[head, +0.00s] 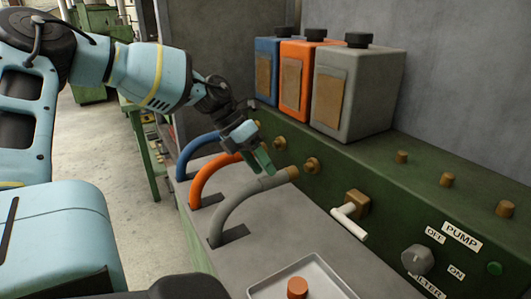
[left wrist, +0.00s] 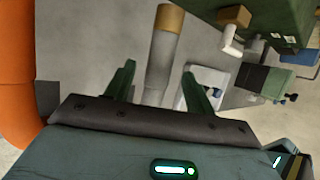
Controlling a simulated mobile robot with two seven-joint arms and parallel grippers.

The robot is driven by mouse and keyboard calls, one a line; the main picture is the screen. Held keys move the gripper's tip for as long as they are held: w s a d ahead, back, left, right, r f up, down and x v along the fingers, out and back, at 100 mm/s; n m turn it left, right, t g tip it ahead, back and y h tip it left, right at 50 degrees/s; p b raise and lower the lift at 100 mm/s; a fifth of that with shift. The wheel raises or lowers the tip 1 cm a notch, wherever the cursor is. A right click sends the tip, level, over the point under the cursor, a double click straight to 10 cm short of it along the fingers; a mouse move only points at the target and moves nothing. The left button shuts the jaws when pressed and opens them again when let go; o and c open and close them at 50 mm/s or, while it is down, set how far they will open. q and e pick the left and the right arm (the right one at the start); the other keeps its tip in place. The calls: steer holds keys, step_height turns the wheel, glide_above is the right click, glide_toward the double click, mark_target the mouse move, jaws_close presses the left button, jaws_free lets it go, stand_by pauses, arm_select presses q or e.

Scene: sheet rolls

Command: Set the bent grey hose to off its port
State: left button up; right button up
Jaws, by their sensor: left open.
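The bent grey hose (head: 238,202) rises from a slot in the grey deck and arcs right to a brass end (head: 292,173). That end is close to a brass port (head: 311,165) on the green panel; I cannot tell whether they touch. My left gripper (head: 262,161) is open just above the hose's upper end. In the left wrist view the grey hose (left wrist: 161,62) and its brass end (left wrist: 169,18) appear between the spread fingers of the left gripper (left wrist: 159,84), pointing away from it. I see no contact. My right gripper is not in view.
An orange hose (head: 205,174) and a blue hose (head: 192,148) arch beside the grey one. A white-handled valve (head: 349,220) is right of it. A tray (head: 325,277) with an orange knob lies in front. Blue, orange and grey jugs (head: 350,95) stand on the panel.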

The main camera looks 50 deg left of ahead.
arm_select(q)
steer(key=shift+v, duration=2.25)
